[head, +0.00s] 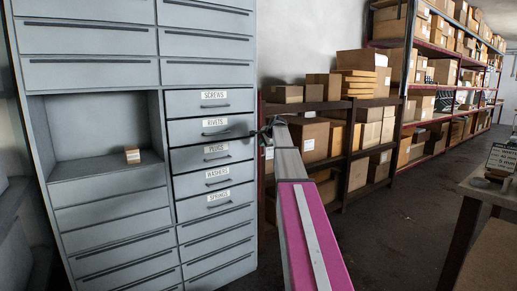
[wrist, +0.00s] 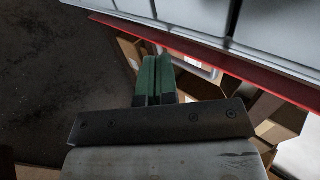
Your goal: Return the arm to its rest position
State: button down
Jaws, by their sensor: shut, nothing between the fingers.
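My arm (head: 312,230), with a pink and grey link, reaches up from the bottom of the head view toward the right edge of the grey cabinet. My gripper (head: 268,126) shows there as a small dark shape beside the cabinet's right edge, partly hidden by the arm. I cannot tell whether it touches the cabinet. In the wrist view the two green fingers (wrist: 157,80) lie side by side, shut, with nothing between them.
The grey cabinet (head: 105,75) has labelled drawers, including SCREWS (head: 212,102) and SPRINGS (head: 219,200), all looking shut. A small block (head: 132,155) sits in its open niche. Shelves of boxes (head: 310,142) stand behind my arm. A table (head: 490,190) is at right; floor between is clear.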

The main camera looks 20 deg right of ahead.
jog(key=s+a+f+n+g, duration=0.2)
jog(key=s+a+f, duration=0.3)
jog(key=s+f, duration=0.35)
jog(key=s+a+f+n+g+h, duration=0.1)
jog(key=s+a+f+n, duration=0.25)
jog(key=s+f, duration=0.5)
jog(key=s+a+f+n+g, duration=0.2)
jog(key=s+a+f, duration=0.4)
jog(key=f, duration=0.4)
jog(key=s+a+f+n+g, duration=0.1)
jog(key=s+a+f+n, duration=0.1)
jog(key=s+f, duration=0.3)
jog(key=s+a+f+n+g+h, duration=0.1)
jog(key=s+f, duration=0.3)
jog(key=s, duration=0.7)
jog(key=s+a+f+n+g+h, duration=0.1)
jog(key=s+a+f+n+g, duration=0.1)
jog(key=s, duration=0.6)
notch_tip(320, 180, down, 4)
jog(key=shift+s+a+r+n, duration=0.15)
jog(key=shift+a+n, duration=0.55)
jog(key=shift+n, duration=0.25)
